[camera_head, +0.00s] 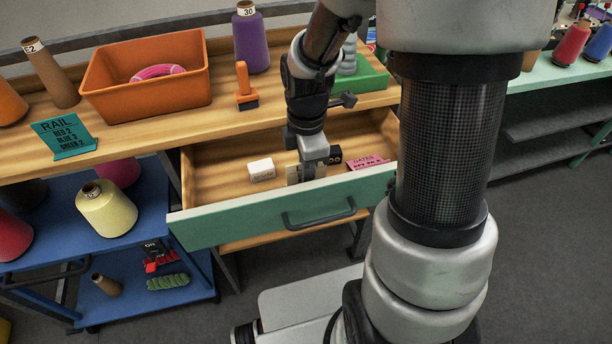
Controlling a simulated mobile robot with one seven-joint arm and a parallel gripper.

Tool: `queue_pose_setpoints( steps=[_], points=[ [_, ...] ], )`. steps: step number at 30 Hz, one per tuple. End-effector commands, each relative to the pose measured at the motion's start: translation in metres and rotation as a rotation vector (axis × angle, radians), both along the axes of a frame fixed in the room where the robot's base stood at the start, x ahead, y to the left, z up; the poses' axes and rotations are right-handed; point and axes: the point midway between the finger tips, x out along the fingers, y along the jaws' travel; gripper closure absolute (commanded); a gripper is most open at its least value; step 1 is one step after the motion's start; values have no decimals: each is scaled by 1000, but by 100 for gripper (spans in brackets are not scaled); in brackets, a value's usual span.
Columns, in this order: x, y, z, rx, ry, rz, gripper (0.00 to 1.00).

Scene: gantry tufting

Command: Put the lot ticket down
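My gripper (310,170) points down into the open drawer (232,227). A pale, cream card-like piece (293,174) shows at its fingertips; it may be the lot ticket, but no writing on it can be read. The fingers cover part of it, and I cannot tell whether they are shut on it or whether it touches the drawer floor. A black piece with white marks (335,155) is just right of the fingers. A white block (262,169) lies to the left, and a pink lettered sign (367,162) to the right.
The drawer's green front has a dark handle (318,216). Bare drawer floor (215,182) shows at the left. On the bench above are an orange bin (145,88), an orange-handled tool (245,88), a purple cone (251,42) and a teal RAIL sign (64,137). A blue cart stands left.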

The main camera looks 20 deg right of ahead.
Motion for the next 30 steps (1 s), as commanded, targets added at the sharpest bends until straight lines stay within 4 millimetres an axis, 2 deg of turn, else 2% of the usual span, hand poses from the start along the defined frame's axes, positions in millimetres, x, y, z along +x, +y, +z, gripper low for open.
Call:
queue_pose_setpoints(
  steps=[1,3,14,15,17,18,26,30],
  points=[
    [-1,0,-10,0,3,1,100],
    [0,0,-15,0,2,0,100],
    [0,0,-19,0,0,0,100],
    [0,0,-17,0,-1,0,91],
    [0,0,-17,0,-1,0,81],
    [0,0,-17,0,-1,0,79],
    [0,0,-16,0,-1,-1,79],
    [1,0,-5,0,-3,-1,79]
  ],
)
